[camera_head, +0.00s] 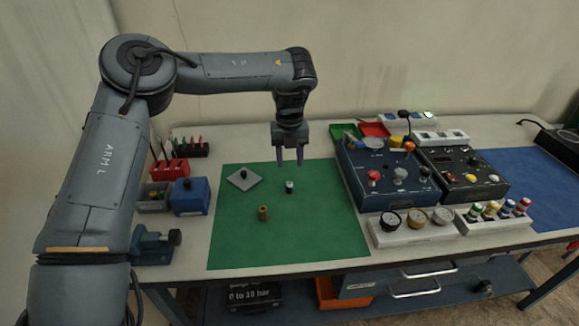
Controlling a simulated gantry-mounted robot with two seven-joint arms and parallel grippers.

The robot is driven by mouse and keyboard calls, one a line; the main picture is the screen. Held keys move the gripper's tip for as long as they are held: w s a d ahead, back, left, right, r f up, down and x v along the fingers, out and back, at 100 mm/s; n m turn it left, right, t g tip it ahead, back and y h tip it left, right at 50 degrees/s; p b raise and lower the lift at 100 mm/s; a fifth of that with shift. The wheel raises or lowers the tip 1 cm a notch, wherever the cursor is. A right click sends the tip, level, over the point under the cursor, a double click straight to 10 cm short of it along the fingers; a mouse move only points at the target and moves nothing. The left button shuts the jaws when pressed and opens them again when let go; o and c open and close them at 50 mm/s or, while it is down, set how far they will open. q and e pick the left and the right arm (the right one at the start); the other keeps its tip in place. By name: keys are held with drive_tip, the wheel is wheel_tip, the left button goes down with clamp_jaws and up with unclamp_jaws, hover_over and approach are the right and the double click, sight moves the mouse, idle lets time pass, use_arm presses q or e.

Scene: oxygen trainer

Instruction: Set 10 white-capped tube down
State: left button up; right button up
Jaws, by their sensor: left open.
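A small white-capped tube (289,187) stands on the green mat (320,235), near its middle. My left gripper (289,163) points down above and behind the tube in the head view. Its two fingers are apart, with nothing between them, and a gap shows between the fingertips and the tube. My right gripper is not in view.
A brass cylinder (263,213) and a grey plate with a dark knob (243,179) are on the mat. Blue and black control boxes (388,178), a gauge rack (412,235) and a tube rack (495,225) stand right. A blue box (190,197) and vise (152,247) stand left.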

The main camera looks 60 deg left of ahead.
use_arm(q)
wheel_tip(320, 180, up, 3)
drive_tip(key=shift+r+p, duration=0.1)
drive_tip(key=shift+p, duration=0.3)
